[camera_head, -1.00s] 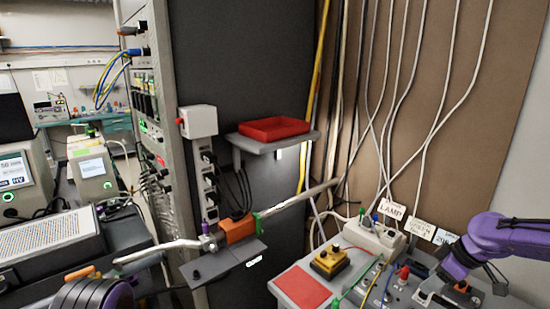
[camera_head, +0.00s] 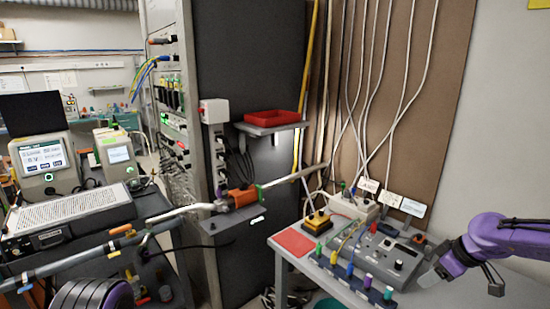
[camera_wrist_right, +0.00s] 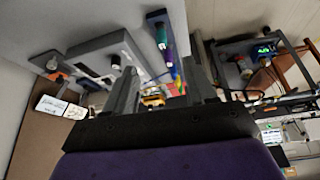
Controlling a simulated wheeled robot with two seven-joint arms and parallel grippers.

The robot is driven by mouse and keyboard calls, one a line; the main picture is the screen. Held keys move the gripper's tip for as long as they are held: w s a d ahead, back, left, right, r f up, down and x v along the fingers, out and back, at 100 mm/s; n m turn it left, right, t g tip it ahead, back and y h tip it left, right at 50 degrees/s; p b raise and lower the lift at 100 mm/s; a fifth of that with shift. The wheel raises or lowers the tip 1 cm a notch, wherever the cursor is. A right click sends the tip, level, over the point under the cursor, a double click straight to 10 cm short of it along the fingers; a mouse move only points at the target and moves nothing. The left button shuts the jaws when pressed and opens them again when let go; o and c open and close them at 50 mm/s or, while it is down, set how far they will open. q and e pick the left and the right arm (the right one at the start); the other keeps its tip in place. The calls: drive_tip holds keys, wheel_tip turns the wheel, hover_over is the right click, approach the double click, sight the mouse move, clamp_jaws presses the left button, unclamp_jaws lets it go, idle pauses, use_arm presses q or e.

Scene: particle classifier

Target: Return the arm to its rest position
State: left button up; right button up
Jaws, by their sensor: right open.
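My right arm (camera_head: 500,238), purple and black, comes in from the right edge in the head view. Its gripper (camera_head: 432,277) is above the right part of the grey table (camera_head: 515,290), beside the grey control box (camera_head: 375,248). In the right wrist view the two dark fingers of the right gripper (camera_wrist_right: 162,88) stand apart with nothing held between them. My left gripper is not seen; only a dark ribbed round part with purple, likely of my left arm, shows at the bottom left.
A row of coloured plugs (camera_head: 350,272) stands along the table's front edge. A yellow-and-black box (camera_head: 318,222) and a red mat (camera_head: 294,242) are at its left. A red tray (camera_head: 273,118) sits on a wall shelf. A long metal tube (camera_head: 180,211) crosses the left.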

drive_tip(key=w+a+m+t, duration=0.1)
drive_tip(key=w+m+t, duration=0.1)
drive_tip(key=w+m, duration=0.25)
drive_tip(key=s+a+f+m+t+h, duration=0.25)
drive_tip(key=f+m, duration=0.35)
drive_tip(key=f, duration=0.3)
drive_tip(key=s+a+f+m+h+b, duration=0.1)
drive_tip(key=s+a+f+m+h, duration=0.25)
drive_tip(key=s+f, duration=0.6)
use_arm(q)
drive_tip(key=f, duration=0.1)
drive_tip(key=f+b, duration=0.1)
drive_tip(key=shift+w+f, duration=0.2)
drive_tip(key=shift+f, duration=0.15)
use_arm(e)
drive_tip(key=s+a+f+g, duration=0.1)
drive_tip(key=s+f, duration=0.3)
drive_tip(key=s, duration=0.5)
drive_tip(key=s+a+f+g, duration=0.1)
drive_tip(key=s+f, duration=0.3)
drive_tip(key=s, duration=0.5)
drive_tip(key=s+a+f+g, duration=0.1)
drive_tip(key=s+f+g, duration=0.2)
drive_tip(key=s, duration=0.7)
wheel_tip(320, 180, down, 2)
drive_tip(key=shift+a+n+g, duration=0.2)
drive_tip(key=shift+n+g, duration=0.1)
drive_tip(key=shift+g, duration=0.05)
